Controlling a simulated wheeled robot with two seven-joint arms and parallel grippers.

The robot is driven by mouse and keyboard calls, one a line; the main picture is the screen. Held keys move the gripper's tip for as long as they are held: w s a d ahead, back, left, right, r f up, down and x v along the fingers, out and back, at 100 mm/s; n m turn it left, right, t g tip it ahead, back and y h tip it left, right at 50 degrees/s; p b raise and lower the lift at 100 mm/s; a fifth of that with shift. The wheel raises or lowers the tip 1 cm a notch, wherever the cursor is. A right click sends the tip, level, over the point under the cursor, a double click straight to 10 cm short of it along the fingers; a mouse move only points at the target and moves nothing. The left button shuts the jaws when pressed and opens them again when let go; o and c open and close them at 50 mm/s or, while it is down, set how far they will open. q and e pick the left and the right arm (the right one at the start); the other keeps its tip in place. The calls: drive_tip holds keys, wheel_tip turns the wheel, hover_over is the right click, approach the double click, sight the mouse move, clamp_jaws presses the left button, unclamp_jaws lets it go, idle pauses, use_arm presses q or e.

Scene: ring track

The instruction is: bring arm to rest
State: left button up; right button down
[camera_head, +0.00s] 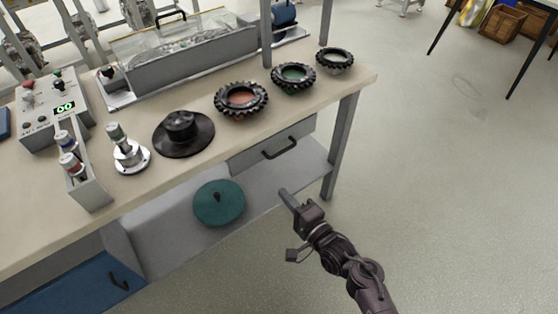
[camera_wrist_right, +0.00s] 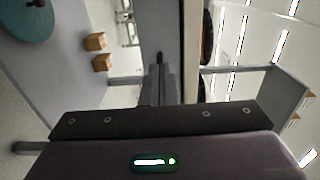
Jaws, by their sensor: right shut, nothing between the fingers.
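My right gripper (camera_head: 289,198) is shut and empty. In the head view it hangs in front of the workbench (camera_head: 222,157), below the tabletop and near the bench's right leg. In the right wrist view its closed fingers (camera_wrist_right: 158,70) show at the middle, with the bench's edge beside them. My right arm (camera_head: 350,262) comes in from the lower right and seems clear of the bench. My left gripper is not in view.
Gear-like black rings (camera_head: 241,99) and a black disc (camera_head: 184,132) lie on the bench. A teal disc (camera_head: 219,203) sits on the lower shelf. A drawer handle (camera_head: 281,148) juts out. The floor (camera_head: 440,180) at right is open.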

drive_tip(key=s+d+f+n+g+h+p, duration=0.1)
drive_tip(key=s+d+f+n+g+h, duration=0.2)
drive_tip(key=f, duration=0.6)
drive_tip(key=s+d+f+n+g+h, duration=0.1)
drive_tip(key=s+d+f, duration=0.1)
drive_tip(key=s+f, duration=0.45)
drive_tip(key=s+d+f+n+g+h+p, duration=0.1)
drive_tip(key=s+d+f+n+g+h, duration=0.15)
drive_tip(key=f, duration=0.75)
use_arm(q)
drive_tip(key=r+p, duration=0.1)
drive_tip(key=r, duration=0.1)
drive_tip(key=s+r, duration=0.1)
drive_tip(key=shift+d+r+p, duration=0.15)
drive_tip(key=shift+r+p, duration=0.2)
drive_tip(key=shift+p, duration=0.05)
use_arm(e)
drive_tip(key=s+d+f+n+g+h, duration=0.1)
drive_tip(key=s+d+f, duration=0.3)
drive_tip(key=s, duration=0.4)
drive_tip(key=s+d+f+n+g+h, duration=0.1)
drive_tip(key=s+d+f+n+g, duration=0.2)
drive_tip(key=s, duration=0.6)
drive_tip(key=s+d+f+n+g+h, duration=0.2)
drive_tip(key=s+d+f, duration=0.4)
drive_tip(key=s, duration=0.3)
drive_tip(key=shift+s+f+n+g, duration=0.2)
drive_tip(key=shift+n+g, duration=0.15)
drive_tip(key=shift+g, duration=0.2)
drive_tip(key=shift+d, duration=0.1)
